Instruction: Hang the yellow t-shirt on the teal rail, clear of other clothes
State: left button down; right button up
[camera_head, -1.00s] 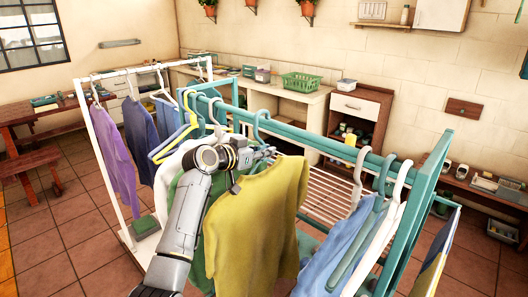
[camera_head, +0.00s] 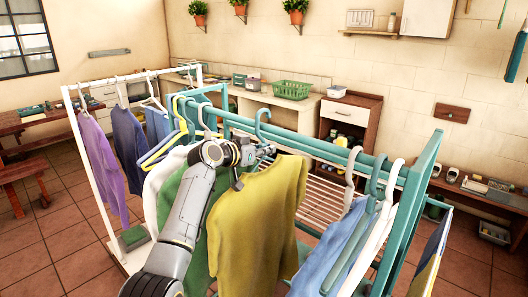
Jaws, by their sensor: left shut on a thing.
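The yellow t-shirt (camera_head: 258,225) hangs from a teal hanger (camera_head: 262,125) whose hook is at the teal rail (camera_head: 305,147). I cannot tell whether the hook rests on the rail. My left gripper (camera_head: 262,153) is shut on the hanger near the shirt's neck. A green garment (camera_head: 186,222) and a white one are close on the left, partly hidden behind my arm. To the right of the shirt, a stretch of rail is bare up to a grey-white hanger (camera_head: 351,176) and a blue garment (camera_head: 330,255). My right gripper is not in view.
A white rack (camera_head: 98,172) with purple and blue clothes stands to the left. Several empty hangers crowd the teal rail's left part. A slatted wooden surface (camera_head: 322,200) lies beyond the rail. A green basket (camera_head: 291,89) sits on the back counter.

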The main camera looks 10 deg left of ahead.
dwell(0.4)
pick_arm(q)
jog(key=shift+f+b, duration=1)
jog(key=shift+f, duration=0.25)
jog(key=c, duration=1.3)
grip_release()
jog(key=shift+s+f, duration=0.1)
jog(key=s+a+p, duration=0.1)
jog(key=s+a, duration=0.1)
jog(key=s, duration=0.1)
jog(key=s+a+p, duration=0.1)
jog(key=s+a, duration=0.1)
jog(key=s, duration=0.1)
jog(key=s+a+p, duration=0.1)
jog(key=s+a, duration=0.1)
jog(key=s, duration=0.2)
jog(key=shift+a, duration=0.4)
